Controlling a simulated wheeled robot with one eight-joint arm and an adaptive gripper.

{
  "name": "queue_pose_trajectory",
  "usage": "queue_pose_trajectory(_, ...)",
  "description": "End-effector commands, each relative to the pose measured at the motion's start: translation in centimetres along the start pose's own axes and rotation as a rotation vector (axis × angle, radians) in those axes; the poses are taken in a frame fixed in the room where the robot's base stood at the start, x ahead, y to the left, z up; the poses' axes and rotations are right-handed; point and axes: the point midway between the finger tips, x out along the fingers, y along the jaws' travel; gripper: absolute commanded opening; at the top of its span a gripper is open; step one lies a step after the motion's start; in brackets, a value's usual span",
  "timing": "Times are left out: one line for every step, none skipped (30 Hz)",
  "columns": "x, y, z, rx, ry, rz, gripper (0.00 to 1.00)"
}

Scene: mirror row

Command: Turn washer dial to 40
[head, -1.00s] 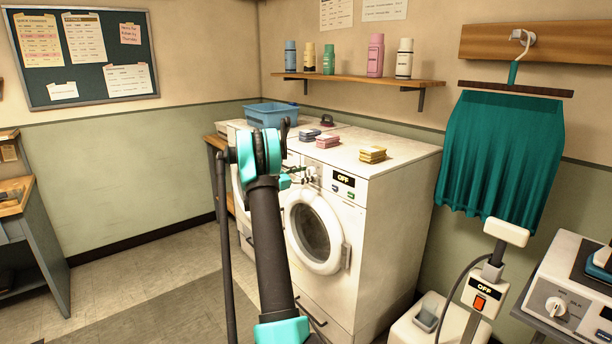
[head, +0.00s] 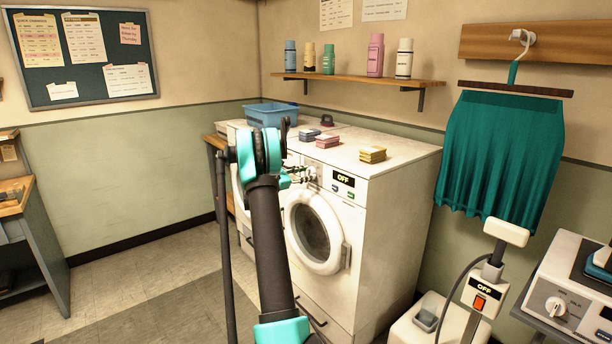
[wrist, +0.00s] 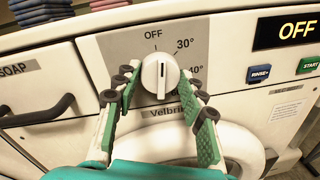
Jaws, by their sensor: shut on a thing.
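The washer's white dial (wrist: 160,76) sits on a grey panel in the wrist view, with OFF printed above it, 30° to its upper right and 40° to its right. The dial's ridge stands nearly upright, toward OFF. My gripper (wrist: 159,82) is shut on the dial, one green-padded finger on each side of it. In the head view my gripper (head: 298,174) is at the front of the washer (head: 378,215), and my arm hides part of the machine. The washer's display (wrist: 287,29) reads OFF.
Blue and green buttons, RINSE+ (wrist: 258,76) and START (wrist: 309,65), are right of the dial. A soap drawer handle (wrist: 35,112) is at left. The round door (head: 314,232) is below.

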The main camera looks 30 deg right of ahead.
Motion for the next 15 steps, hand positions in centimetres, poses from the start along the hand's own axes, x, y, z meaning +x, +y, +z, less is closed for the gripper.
queue_pose_trajectory(-0.04, -0.01, 0.00, 0.037, 0.004, -0.001, 0.12)
queue_pose_trajectory(-0.04, -0.01, 0.01, 0.062, 0.006, -0.001, 0.12)
queue_pose_trajectory(-0.04, -0.02, 0.03, 0.097, 0.009, -0.002, 0.12)
queue_pose_trajectory(-0.04, -0.02, 0.04, 0.124, 0.011, -0.002, 0.12)
queue_pose_trajectory(-0.04, -0.02, 0.06, 0.153, 0.013, -0.003, 0.12)
queue_pose_trajectory(-0.05, -0.02, 0.08, 0.190, 0.016, -0.003, 0.12)
queue_pose_trajectory(-0.05, -0.03, 0.09, 0.219, 0.018, -0.004, 0.12)
queue_pose_trajectory(-0.05, -0.03, 0.09, 0.248, 0.021, -0.004, 0.12)
queue_pose_trajectory(-0.05, -0.04, 0.10, 0.286, 0.024, -0.005, 0.12)
queue_pose_trajectory(-0.05, -0.04, 0.10, 0.315, 0.027, -0.006, 0.12)
queue_pose_trajectory(-0.05, -0.05, 0.10, 0.343, 0.029, -0.006, 0.12)
queue_pose_trajectory(-0.05, -0.05, 0.11, 0.381, 0.032, -0.007, 0.12)
queue_pose_trajectory(-0.05, -0.05, 0.11, 0.410, 0.035, -0.007, 0.12)
queue_pose_trajectory(-0.05, -0.05, 0.11, 0.439, 0.037, -0.008, 0.12)
queue_pose_trajectory(-0.05, -0.05, 0.12, 0.476, 0.040, -0.008, 0.12)
